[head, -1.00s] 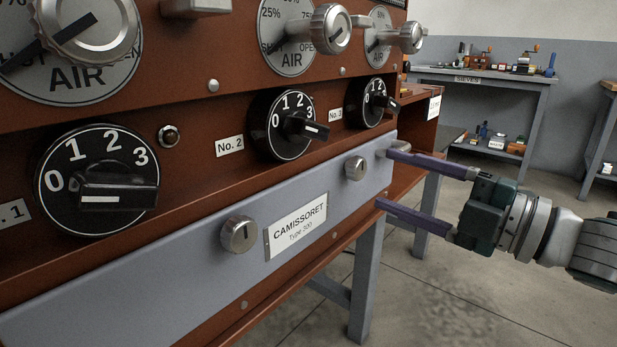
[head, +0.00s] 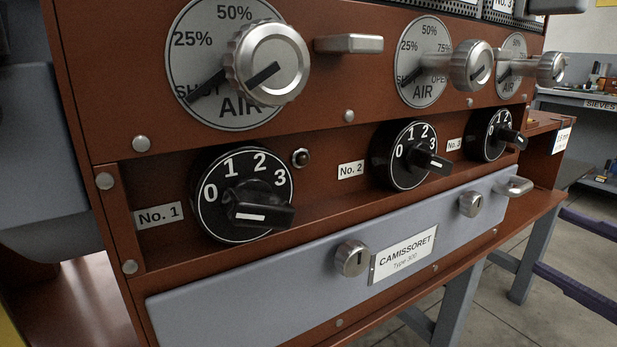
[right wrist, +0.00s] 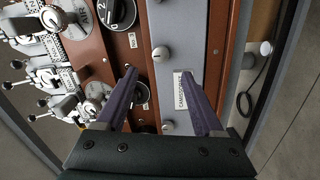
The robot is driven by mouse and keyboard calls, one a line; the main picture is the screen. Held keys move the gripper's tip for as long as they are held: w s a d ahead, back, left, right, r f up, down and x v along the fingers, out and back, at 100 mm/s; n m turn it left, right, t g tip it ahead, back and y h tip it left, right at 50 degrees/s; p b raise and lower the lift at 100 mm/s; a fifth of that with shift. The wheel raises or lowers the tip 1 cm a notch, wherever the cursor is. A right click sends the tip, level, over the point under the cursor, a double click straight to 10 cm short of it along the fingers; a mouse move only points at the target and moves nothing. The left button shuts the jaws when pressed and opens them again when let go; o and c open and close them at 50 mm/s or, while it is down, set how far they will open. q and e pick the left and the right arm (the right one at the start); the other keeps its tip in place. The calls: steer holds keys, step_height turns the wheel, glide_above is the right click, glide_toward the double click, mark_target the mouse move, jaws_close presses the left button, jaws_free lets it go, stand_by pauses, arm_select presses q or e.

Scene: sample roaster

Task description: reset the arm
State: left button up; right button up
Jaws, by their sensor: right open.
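My right gripper (right wrist: 164,102) is open and empty in the right wrist view, its two purple fingers spread apart in front of the roaster's front. In the head view only its purple fingers (head: 585,258) show at the right edge, apart from the grey Camissoret panel (head: 300,285). The panel also shows between the fingers in the right wrist view (right wrist: 187,70). My left gripper is not in view.
The roaster's red-brown front carries black numbered knobs, No. 1 (head: 240,195), No. 2 (head: 411,156) and No. 3 (head: 493,135). Silver air knobs (head: 268,65) stick out above. A shelf marked Sieves (head: 600,104) stands behind at right. Floor right of the roaster is open.

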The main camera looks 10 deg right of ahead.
steer(key=s+a+r+m+g+h+p, duration=0.1)
steer(key=a+r+m+g+h+p, duration=0.1)
steer(key=r+m+h+p, duration=0.5)
steer(key=s+a+r+m+g+h+p, duration=0.15)
steer(key=r+m+p, duration=0.3)
steer(key=p, duration=0.65)
steer(key=s+a+r+m+g+y+p, duration=0.2)
steer(key=s+a+r+m+g+p, duration=0.7)
steer(key=s+r+p, duration=0.8)
step_height(320, 180, up, 34)
steer(key=w+a+n+g+p, duration=0.1)
steer(key=w+n+p, duration=0.1)
steer(key=p, duration=3.4)
steer(key=shift+a+n, duration=0.15)
steer(key=shift+n, duration=0.2)
